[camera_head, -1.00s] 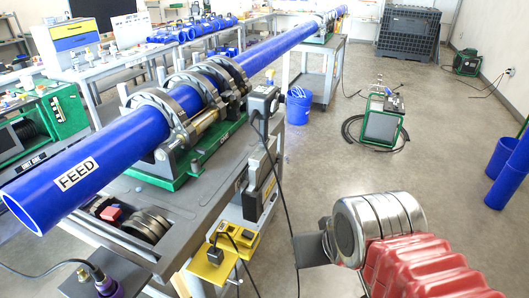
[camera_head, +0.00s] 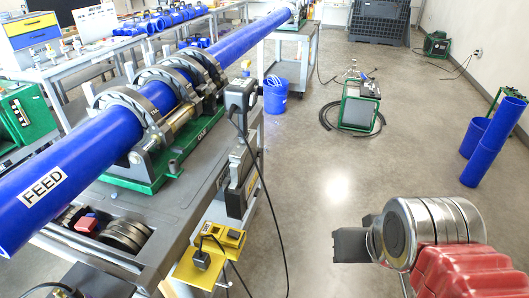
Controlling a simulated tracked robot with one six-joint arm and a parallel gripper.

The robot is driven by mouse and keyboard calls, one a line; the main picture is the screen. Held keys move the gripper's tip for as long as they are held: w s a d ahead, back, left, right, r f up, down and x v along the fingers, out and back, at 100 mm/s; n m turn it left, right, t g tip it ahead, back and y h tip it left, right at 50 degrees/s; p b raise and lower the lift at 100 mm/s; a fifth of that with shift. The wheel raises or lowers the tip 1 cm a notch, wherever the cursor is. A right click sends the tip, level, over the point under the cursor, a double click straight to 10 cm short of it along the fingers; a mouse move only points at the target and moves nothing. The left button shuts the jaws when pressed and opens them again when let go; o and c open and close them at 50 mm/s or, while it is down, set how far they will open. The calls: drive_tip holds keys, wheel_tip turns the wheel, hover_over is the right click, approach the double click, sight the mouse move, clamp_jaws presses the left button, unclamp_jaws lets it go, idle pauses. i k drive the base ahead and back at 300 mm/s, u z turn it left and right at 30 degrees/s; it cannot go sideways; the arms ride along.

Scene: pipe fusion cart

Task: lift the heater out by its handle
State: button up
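A dark grey box with a cord (camera_head: 240,93) stands upright at the right side of the pipe fusion cart. It looks like the top of the heater, with its handle not clearly made out. Below it, a dark grey holder (camera_head: 237,180) with a label hangs on the cart's side, and what is inside is hidden. My gripper (camera_head: 350,245) shows as a dark block at the lower right, left of my silver wrist. It is well right of the heater and apart from it, over open floor. Its fingers are not clear, and nothing is seen in it.
The blue pipe (camera_head: 85,165) marked FEED lies through the clamp rings (camera_head: 145,100) on the cart. A cord hangs from the box past a yellow bracket (camera_head: 195,268). A blue bucket (camera_head: 275,97), a green-framed unit (camera_head: 358,108) and blue pipes (camera_head: 488,140) stand around clear floor.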

sight(236, 95)
drive_tip(key=z, duration=0.8)
drive_tip(key=i, duration=2.35)
drive_tip(key=u, duration=1.3)
